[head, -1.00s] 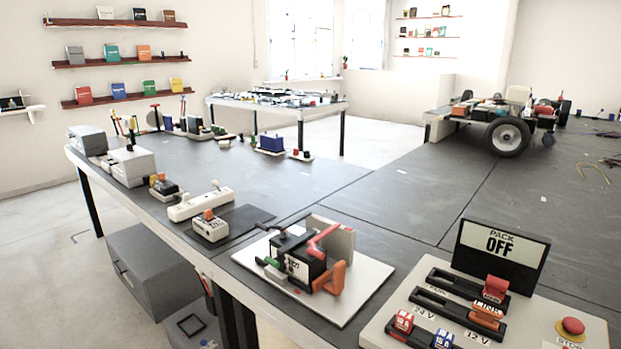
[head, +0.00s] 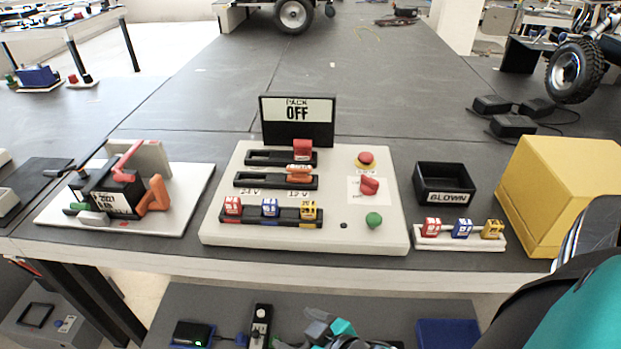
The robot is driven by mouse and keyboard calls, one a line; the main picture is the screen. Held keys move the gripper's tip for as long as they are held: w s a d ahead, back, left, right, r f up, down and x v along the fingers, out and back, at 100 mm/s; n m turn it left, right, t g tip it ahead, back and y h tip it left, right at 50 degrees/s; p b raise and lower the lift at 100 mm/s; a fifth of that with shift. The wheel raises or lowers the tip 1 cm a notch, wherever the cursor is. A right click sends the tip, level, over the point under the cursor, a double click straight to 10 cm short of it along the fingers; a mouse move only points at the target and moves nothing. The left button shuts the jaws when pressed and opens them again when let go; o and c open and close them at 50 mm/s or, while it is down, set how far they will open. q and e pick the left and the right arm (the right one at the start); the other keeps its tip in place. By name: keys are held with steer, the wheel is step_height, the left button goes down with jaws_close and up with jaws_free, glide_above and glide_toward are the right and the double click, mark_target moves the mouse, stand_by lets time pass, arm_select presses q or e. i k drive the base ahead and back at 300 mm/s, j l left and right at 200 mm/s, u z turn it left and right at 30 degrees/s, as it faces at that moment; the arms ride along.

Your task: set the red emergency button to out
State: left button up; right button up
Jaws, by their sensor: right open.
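The red emergency button (head: 366,158) is a round red knob on a yellow base. It sits at the upper right of the white control panel (head: 390,238), and I cannot tell whether it is in or out. A sign behind the panel reads "PACK OFF" (head: 297,121). My right gripper (head: 332,327) shows partly at the bottom edge, in front of the table and well below and apart from the button. It is open, with nothing seen between its fingers. My left gripper is not in view.
A red knob (head: 369,186) and a green button (head: 374,220) sit below the emergency button. Slide switches and coloured fuses fill the panel's left side. A black "BLOWN" bin (head: 445,182), a fuse rack (head: 458,243) and a yellow box (head: 560,185) stand to the right.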

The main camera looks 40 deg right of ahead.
mark_target(366, 157)
steer(key=z, duration=1.5)
